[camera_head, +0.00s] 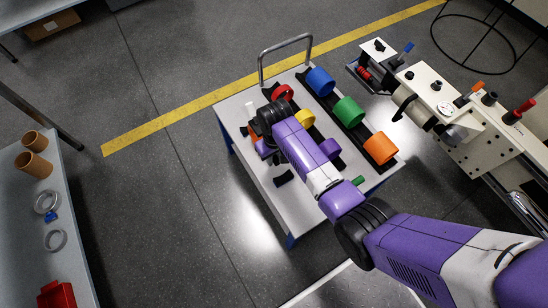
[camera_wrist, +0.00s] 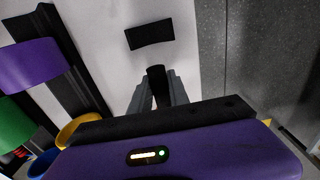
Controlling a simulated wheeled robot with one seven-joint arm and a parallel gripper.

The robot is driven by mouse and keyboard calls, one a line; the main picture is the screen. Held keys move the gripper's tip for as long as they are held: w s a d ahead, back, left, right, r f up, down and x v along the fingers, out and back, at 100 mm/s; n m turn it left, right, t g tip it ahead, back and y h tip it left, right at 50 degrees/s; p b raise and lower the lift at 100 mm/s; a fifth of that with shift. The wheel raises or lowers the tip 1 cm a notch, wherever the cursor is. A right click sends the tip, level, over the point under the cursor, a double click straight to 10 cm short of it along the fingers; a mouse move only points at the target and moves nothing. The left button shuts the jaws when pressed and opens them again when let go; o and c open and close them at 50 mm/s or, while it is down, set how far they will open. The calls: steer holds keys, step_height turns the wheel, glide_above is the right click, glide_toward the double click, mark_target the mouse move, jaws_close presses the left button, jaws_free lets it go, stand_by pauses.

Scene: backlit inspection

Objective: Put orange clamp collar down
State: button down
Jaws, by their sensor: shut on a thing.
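My gripper (camera_wrist: 157,92) is over the white top of the cart (camera_head: 235,108). In the wrist view its fingers are shut on a small dark piece (camera_wrist: 157,74), mostly hidden between them; I cannot tell its full shape or whether it touches the cart. An orange ring-like collar (camera_head: 381,149) lies at the right end of the outer black rail. A smaller orange patch (camera_head: 252,133) shows beside my wrist in the head view, partly hidden; I cannot tell whether it belongs to the held thing.
Blue (camera_head: 320,82), green (camera_head: 349,112), red (camera_head: 283,92), yellow (camera_head: 305,118) and purple (camera_head: 329,149) collars sit along the black rails. A black block (camera_wrist: 150,35) lies ahead of my fingers, with bare white surface around it. The cart's edge is to their right.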

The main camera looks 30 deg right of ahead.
steer(key=shift+w, duration=0.1)
steer(key=c, duration=1.3)
jaws_free()
steer(key=shift+o, duration=0.2)
step_height(320, 180, up, 12)
steer(key=p, duration=0.3)
steer(key=shift+s, duration=0.2)
